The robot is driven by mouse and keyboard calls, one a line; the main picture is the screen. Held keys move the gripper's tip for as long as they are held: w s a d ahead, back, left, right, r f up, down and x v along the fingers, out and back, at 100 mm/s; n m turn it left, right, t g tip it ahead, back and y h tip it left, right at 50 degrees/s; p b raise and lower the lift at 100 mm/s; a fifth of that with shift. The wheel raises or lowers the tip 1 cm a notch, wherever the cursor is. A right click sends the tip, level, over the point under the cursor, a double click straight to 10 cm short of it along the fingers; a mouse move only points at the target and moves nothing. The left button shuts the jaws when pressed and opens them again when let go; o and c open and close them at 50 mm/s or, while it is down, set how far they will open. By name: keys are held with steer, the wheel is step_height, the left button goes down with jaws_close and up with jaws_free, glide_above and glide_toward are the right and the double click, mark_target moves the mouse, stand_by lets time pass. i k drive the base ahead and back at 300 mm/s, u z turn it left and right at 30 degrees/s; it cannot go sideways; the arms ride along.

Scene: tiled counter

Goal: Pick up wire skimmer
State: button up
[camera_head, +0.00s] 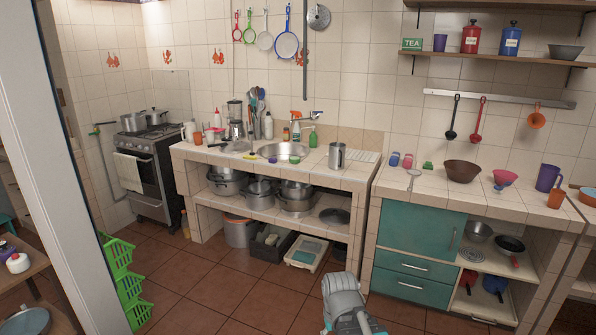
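A small pale utensil with a round head and a thin handle, which looks like the wire skimmer (413,174), lies on the tiled counter (440,195) at right. It is near the counter's left front edge, with its handle toward the front. It is too small to make out any mesh. Grey and teal links of my arm show at the bottom centre, well below and in front of the counter. My gripper's fingers cannot be seen.
Behind the utensil stand small blue and pink cups (400,160) and a green item (428,165). A brown bowl (462,171) is to its right. A metal mug (337,156) stands on the sink counter. The tiled floor (215,295) before the counters is clear.

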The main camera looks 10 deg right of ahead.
mark_target(413, 173)
steer(key=z, duration=0.25)
steer(key=i, duration=1.65)
steer(key=z, duration=0.6)
steer(key=i, duration=0.75)
steer(key=z, duration=0.45)
steer(key=i, duration=0.8)
steer(key=z, duration=0.3)
